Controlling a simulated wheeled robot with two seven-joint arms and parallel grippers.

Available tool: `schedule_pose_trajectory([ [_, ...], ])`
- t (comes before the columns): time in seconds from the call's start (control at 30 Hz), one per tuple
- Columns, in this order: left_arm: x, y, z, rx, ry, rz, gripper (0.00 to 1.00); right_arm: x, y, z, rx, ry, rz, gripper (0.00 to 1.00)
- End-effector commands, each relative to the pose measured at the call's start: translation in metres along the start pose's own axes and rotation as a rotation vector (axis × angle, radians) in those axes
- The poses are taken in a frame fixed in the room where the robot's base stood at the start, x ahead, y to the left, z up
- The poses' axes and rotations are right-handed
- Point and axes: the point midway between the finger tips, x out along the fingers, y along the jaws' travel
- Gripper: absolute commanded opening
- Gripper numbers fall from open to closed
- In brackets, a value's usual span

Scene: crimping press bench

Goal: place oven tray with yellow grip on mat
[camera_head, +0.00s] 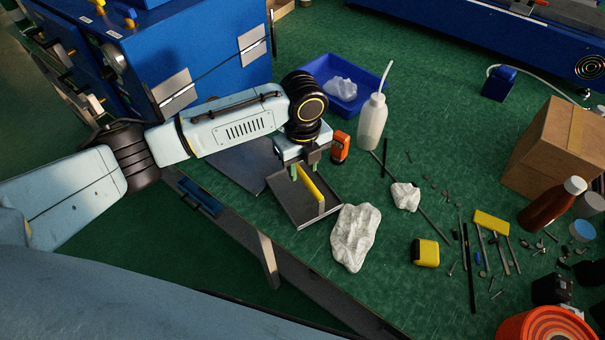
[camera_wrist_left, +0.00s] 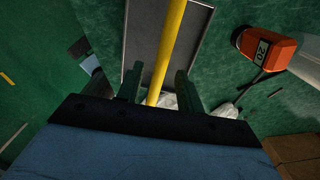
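The oven tray (camera_head: 296,215) is a dark, shallow rectangle with a light rim. It lies near the front edge of the green bench, and it also shows in the left wrist view (camera_wrist_left: 143,45). Its yellow grip (camera_head: 311,186) is a long bar running over the tray, also in the wrist view (camera_wrist_left: 170,45). My left gripper (camera_head: 307,168) is open above the tray. In the wrist view its two fingers (camera_wrist_left: 160,88) stand on either side of the grip, with gaps showing. A flat dark grey sheet (camera_head: 238,166), which looks like the mat, lies left of the tray, partly hidden by my arm.
An orange device (camera_head: 340,147) stands close behind the tray. A white crumpled cloth (camera_head: 355,238) lies right of it. A blue bin (camera_head: 318,72) and a white bottle (camera_head: 372,122) stand behind. A yellow tape measure (camera_head: 426,253) and scattered small parts lie to the right.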

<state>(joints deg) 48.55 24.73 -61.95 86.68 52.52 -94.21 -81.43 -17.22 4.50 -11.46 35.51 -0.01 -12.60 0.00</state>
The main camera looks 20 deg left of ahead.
Motion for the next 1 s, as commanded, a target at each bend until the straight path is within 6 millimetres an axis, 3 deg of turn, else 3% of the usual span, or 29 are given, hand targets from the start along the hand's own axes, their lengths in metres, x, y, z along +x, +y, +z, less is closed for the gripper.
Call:
schedule_pose_trajectory([
  [0.03, -0.015, -0.001, 0.001, 0.0, -0.002, -0.004, 0.37, -0.004, 0.0, -0.001, 0.0, 0.0, 0.0, 0.61],
  [0.2, -0.048, 0.0, 0.001, 0.0, -0.001, -0.002, 0.37, -0.008, 0.0, -0.001, 0.0, 0.0, 0.0, 0.61],
  [0.4, -0.07, 0.0, 0.001, -0.002, 0.0, -0.001, 0.37, -0.01, 0.0, -0.001, 0.0, 0.001, 0.0, 0.61],
  [1.0, -0.073, 0.0, 0.0, -0.003, 0.002, 0.0, 0.37, -0.01, 0.0, -0.001, 0.0, 0.001, 0.0, 0.61],
])
